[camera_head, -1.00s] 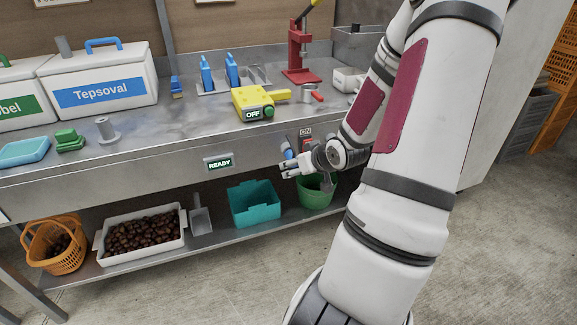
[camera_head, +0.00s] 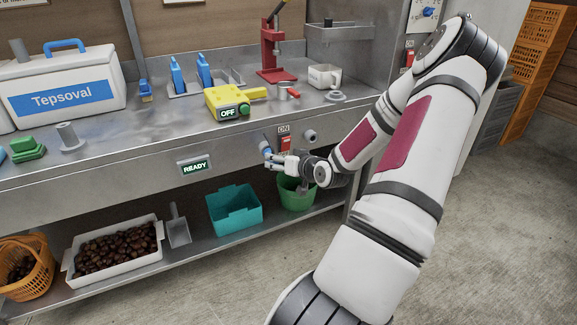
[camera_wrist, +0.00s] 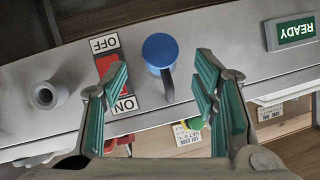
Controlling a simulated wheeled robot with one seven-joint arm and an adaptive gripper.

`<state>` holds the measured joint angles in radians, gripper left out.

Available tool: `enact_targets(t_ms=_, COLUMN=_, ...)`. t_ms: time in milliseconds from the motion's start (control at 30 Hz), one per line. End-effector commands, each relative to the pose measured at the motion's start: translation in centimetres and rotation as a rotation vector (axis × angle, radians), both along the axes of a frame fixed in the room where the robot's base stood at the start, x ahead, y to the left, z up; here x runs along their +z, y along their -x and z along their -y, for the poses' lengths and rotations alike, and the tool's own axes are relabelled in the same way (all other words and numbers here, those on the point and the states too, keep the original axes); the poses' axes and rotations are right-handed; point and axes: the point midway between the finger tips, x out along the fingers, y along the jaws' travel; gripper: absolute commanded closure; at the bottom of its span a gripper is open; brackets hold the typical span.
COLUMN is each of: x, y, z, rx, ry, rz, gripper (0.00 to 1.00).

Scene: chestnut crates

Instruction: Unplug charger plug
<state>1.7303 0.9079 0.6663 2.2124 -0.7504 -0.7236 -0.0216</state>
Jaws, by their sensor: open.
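The charger plug is a round blue plug (camera_wrist: 159,50) with a dark cord, seated on the metal front panel of the bench (camera_wrist: 215,60). In the head view the blue plug (camera_head: 265,146) shows at the panel just beyond my fingertips. My gripper (camera_wrist: 160,74) is open, with green-padded fingers on either side of the plug's line in the wrist view. Nothing is held between them. In the head view my gripper (camera_head: 271,161) is just in front of and below the plug. I cannot tell whether the fingers touch it.
A red rocker switch (camera_wrist: 108,70) marked ON and OFF sits beside the plug. A grey empty socket (camera_wrist: 46,94) is farther along the panel. A READY display (camera_head: 195,167) is on the other side. A green bucket (camera_head: 297,193) and teal bin (camera_head: 234,211) stand below.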

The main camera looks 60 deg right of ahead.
Motion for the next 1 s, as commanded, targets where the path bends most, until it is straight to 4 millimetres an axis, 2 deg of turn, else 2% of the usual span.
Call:
enact_targets(t_ms=100, x=-0.9, y=-1.9, z=0.7, rx=0.001, ry=0.001, rz=0.000, gripper=0.46)
enact_targets(t_ms=300, x=-1.8, y=-3.9, z=1.6, rx=0.002, ry=0.000, rz=-0.001, gripper=0.46)
enact_targets(t_ms=500, x=-2.1, y=-4.7, z=1.9, rx=0.000, ry=0.000, rz=-0.001, gripper=0.46)
enact_targets(t_ms=767, x=-2.1, y=-4.7, z=1.9, rx=0.000, ry=0.000, rz=-0.001, gripper=0.46)
enact_targets(t_ms=1000, x=-2.0, y=-4.7, z=1.9, rx=0.000, ry=0.000, rz=-0.001, gripper=1.00)
